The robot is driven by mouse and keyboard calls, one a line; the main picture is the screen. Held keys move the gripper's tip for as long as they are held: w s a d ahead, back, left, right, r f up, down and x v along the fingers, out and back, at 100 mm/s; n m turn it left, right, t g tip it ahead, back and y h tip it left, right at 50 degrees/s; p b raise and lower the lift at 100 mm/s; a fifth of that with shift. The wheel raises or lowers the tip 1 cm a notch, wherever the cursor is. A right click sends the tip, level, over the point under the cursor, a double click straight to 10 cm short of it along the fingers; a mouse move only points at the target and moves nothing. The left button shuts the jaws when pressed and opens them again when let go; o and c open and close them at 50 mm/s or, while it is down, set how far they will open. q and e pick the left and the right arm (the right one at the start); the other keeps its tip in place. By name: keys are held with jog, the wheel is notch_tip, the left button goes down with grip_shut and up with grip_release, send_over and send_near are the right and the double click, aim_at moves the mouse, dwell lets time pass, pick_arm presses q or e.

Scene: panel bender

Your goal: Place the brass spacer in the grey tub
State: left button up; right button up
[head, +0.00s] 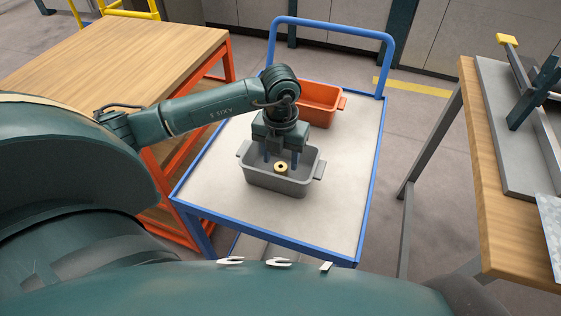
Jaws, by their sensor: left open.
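The grey tub (279,185) stands on the near half of the blue-framed cart (335,205). The brass spacer (281,168) is a small gold ring with a dark hole, seen inside the grey tub's outline. I cannot tell whether it touches the tub's floor. My left gripper (279,157) points down over the tub, its fingers apart and reaching into the tub's opening. The spacer shows just below and beside the fingers, not clearly between them. My right gripper is out of view.
An orange-red tub (319,104) sits on the cart behind the grey one. A wooden table (120,55) with an orange frame stands at the left. A wooden bench (490,190) with a grey plate stands at the right. The cart top nearer me is clear.

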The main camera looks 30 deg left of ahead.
aim_at(280, 166)
pick_arm(q)
notch_tip(280, 166, up, 10)
jog(key=shift+f, duration=0.2)
dwell(0.3)
